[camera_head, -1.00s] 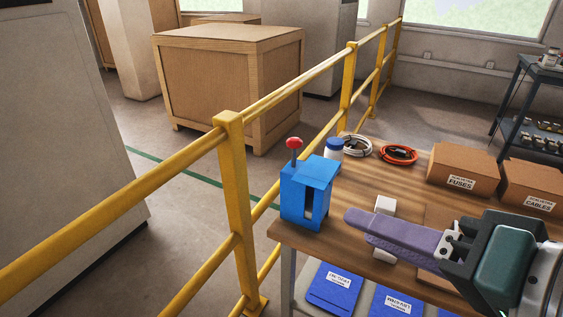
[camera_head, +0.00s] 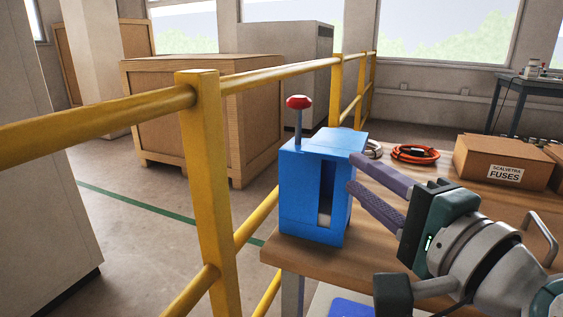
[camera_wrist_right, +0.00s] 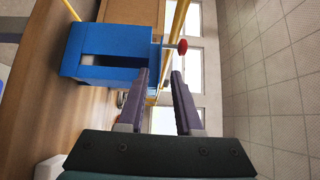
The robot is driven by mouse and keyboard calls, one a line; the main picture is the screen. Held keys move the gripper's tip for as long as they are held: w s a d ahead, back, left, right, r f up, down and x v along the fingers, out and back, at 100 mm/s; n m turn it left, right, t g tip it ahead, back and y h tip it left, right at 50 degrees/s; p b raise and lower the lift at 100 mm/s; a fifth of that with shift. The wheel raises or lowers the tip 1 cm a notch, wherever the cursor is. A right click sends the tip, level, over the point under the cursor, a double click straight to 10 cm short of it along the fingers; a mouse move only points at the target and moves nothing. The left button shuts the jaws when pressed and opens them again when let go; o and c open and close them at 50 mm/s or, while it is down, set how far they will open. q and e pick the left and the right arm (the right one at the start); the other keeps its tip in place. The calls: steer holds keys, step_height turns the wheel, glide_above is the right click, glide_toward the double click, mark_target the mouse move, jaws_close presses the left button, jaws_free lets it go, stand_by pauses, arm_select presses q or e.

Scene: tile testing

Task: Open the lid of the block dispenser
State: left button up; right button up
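The blue block dispenser (camera_head: 308,205) stands upright at the near left corner of the wooden table. Its lid (camera_head: 335,141) lies flat on top, and a dark slot shows in its front. A rod with a red knob (camera_head: 299,102) rises from its top. My right gripper (camera_head: 351,174) is open, its two purple fingers parted and tips close to the dispenser's right side; contact cannot be told. In the right wrist view, the dispenser (camera_wrist_right: 105,72) lies left of the fingers. The knob (camera_wrist_right: 182,46) shows ahead of the empty gap (camera_wrist_right: 160,75). My left gripper is not in view.
A yellow railing (camera_head: 209,170) runs close along the table's left side. An orange cable coil (camera_head: 415,154) and a cardboard box labelled FUSES (camera_head: 500,163) sit farther back on the table (camera_head: 365,250). A wooden crate (camera_head: 190,105) stands beyond the railing.

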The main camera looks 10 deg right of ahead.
mark_target(330, 155)
steer(key=w, duration=0.2)
steer(key=w+a+b, duration=0.1)
steer(key=w, duration=0.4)
steer(key=shift+w+a, duration=0.3)
steer(key=shift+w, duration=0.05)
jaws_close()
stand_by(1.0)
